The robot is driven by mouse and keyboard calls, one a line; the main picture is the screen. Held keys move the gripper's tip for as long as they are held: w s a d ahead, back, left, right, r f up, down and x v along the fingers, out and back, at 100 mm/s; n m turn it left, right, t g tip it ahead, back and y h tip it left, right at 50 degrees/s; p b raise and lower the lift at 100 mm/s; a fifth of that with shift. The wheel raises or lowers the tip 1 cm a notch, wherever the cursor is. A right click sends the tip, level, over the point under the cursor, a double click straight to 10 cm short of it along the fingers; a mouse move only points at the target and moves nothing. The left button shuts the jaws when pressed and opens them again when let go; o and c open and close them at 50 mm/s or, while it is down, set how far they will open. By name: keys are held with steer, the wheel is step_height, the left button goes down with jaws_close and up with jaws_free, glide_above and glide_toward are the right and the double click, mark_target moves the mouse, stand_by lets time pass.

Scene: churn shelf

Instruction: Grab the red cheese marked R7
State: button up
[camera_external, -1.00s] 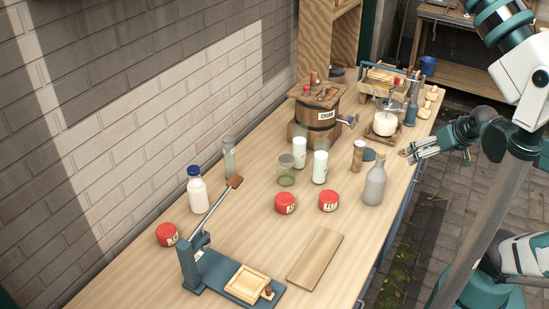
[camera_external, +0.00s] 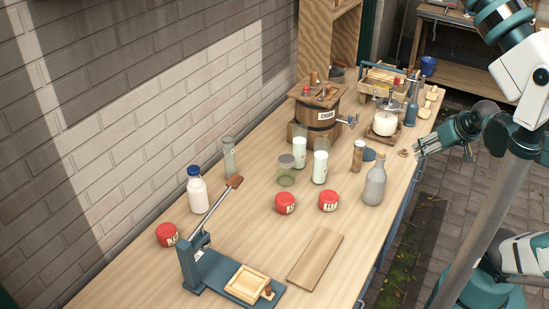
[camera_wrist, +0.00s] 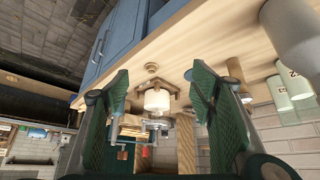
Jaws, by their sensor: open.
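Three round red cheeses with pale labels sit on the wooden table in the external view: one at the left (camera_external: 167,235) beside the lever press, one in the middle (camera_external: 285,204), and one right of it (camera_external: 329,201). Their label marks are too small to read surely, so I cannot tell which is R7. My gripper (camera_external: 418,147) is at the table's right edge, well apart from the cheeses, open and empty. In the wrist view my gripper's two green fingers (camera_wrist: 158,95) are spread wide. No red cheese is clearly visible there.
A grey bottle (camera_external: 375,185) stands between my gripper and the cheeses. Milk glasses (camera_external: 320,166) and a wooden churn (camera_external: 315,115) stand behind them. A lever press (camera_external: 205,268) and a wooden board (camera_external: 315,259) lie in front. The table is bare around the board.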

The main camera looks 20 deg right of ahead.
step_height(320, 180, up, 10)
steer(key=f, duration=0.1)
steer(key=n+g+p, duration=0.7)
steer(key=n+p, duration=1.2)
steer(key=p, duration=0.1)
glide_above(329, 195)
step_height(329, 195, down, 12)
steer(key=shift+w+r, duration=0.1)
steer(key=shift+f, duration=0.7)
steer(key=shift+f, duration=0.1)
steer(key=shift+f+b, duration=0.35)
steer(key=shift+f, duration=0.85)
steer(key=shift+f, duration=0.15)
